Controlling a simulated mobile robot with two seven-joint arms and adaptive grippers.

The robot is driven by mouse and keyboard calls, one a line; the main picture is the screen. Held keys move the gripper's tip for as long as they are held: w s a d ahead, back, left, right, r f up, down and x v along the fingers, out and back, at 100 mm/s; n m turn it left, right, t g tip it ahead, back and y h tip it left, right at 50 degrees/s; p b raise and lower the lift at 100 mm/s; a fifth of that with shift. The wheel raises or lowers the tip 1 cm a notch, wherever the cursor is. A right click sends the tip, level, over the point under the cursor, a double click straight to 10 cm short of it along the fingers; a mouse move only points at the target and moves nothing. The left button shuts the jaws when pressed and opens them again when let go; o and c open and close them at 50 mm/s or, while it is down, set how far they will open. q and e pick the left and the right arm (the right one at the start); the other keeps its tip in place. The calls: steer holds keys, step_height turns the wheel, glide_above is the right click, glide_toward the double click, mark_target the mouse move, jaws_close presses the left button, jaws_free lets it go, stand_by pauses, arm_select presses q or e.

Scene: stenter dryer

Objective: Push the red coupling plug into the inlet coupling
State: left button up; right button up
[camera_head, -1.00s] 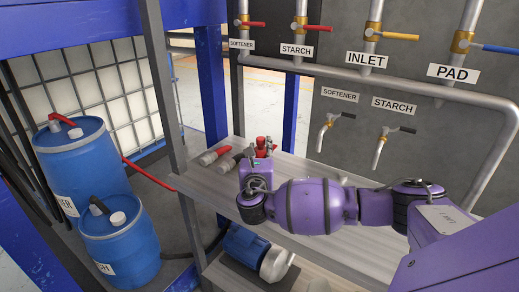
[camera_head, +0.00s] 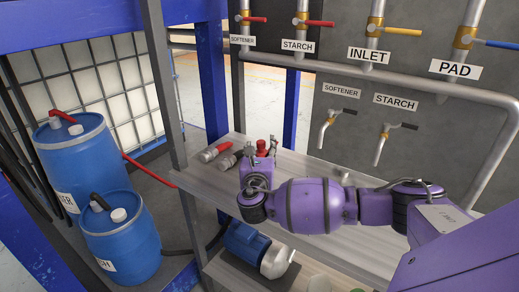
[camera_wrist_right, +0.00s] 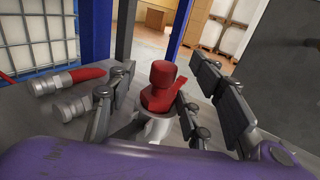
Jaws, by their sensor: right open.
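The red coupling plug (camera_head: 262,147) stands upright on the shelf top. In the right wrist view the plug (camera_wrist_right: 162,88) shows a red knob over a wider red collar, above a pale metal fitting (camera_wrist_right: 155,126). I cannot tell whether this fitting is the inlet coupling, or how deep the plug sits. My right gripper (camera_head: 263,144) is at the plug. In the wrist view the right gripper (camera_wrist_right: 165,92) is open, with one finger on each side of the plug and visible gaps. My left gripper is out of view.
A red hose end (camera_head: 213,151) and a grey hose end (camera_head: 228,161) lie left of the gripper. The grey shelf (camera_head: 205,178) is clear in front. A grey upright post (camera_head: 168,90) stands left. Valve pipes and taps line the back wall, including the INLET label (camera_head: 369,55).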

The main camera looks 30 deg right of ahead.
steer(key=shift+s+f, duration=0.25)
steer(key=shift+f, duration=0.35)
steer(key=shift+s+a+f, duration=0.1)
steer(key=shift+s+a, duration=0.1)
steer(key=shift+s, duration=0.1)
steer(key=r+v, duration=0.1)
steer(key=v, duration=1)
steer(key=shift+r, duration=0.2)
steer(key=shift+w, duration=0.15)
